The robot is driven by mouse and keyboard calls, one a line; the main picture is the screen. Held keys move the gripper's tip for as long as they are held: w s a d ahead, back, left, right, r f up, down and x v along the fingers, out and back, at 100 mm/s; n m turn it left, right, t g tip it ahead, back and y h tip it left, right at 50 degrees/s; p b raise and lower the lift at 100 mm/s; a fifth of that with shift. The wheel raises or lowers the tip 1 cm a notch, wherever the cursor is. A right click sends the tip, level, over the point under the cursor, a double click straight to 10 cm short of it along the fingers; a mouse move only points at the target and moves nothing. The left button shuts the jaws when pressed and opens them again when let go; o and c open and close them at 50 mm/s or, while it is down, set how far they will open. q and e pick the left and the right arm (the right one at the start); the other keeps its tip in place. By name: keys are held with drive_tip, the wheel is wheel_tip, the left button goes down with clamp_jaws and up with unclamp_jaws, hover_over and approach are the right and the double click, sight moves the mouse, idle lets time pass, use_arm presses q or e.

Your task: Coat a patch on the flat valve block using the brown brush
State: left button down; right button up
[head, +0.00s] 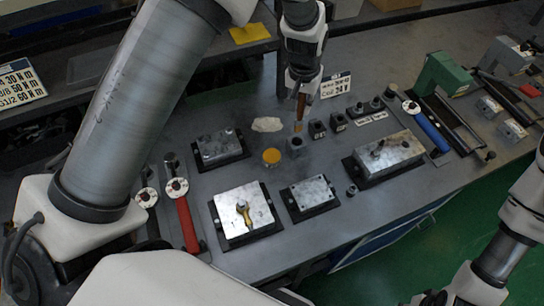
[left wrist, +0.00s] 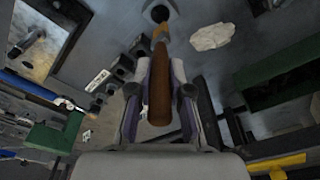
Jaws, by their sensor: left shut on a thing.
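My left gripper (head: 303,84) points down over the back middle of the bench and is shut on the brown brush (head: 300,106). The brush hangs upright; its wooden handle (left wrist: 160,95) runs between the fingers in the left wrist view. Its lower end is right above a small dark holder (head: 295,144) with a round hole; I cannot tell whether the tip is clear of it. Low metal blocks on dark bases are a plate (head: 313,192), a wider plate (head: 228,204) and a back-left block (head: 219,147). Which is the flat valve block is unclear. My right gripper is not in view.
A jar with an orange-yellow top (head: 271,157) stands left of the holder. A yellow tool (head: 243,212) lies on the wide plate. A taller block (head: 390,157) stands to the right, and a crumpled pale cloth (head: 267,124) lies behind. Red-handled (head: 188,226) and blue-handled (head: 432,132) tools flank the blocks.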

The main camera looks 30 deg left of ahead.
use_arm(q)
drive_tip(key=shift+w, duration=0.1)
drive_tip(key=shift+a+f, duration=0.2)
drive_tip(key=shift+a, duration=0.1)
drive_tip(key=s+a+p, duration=0.3)
drive_tip(key=s+a, duration=0.2)
drive_tip(key=s, duration=0.1)
wheel_tip(320, 180, down, 7)
drive_tip(key=b, duration=0.6)
drive_tip(key=shift+d+r, duration=0.15)
drive_tip(key=shift+s+f, duration=0.1)
drive_tip(key=shift+f, duration=0.35)
idle(0.4)
drive_tip(key=shift+s, duration=0.1)
idle(1.1)
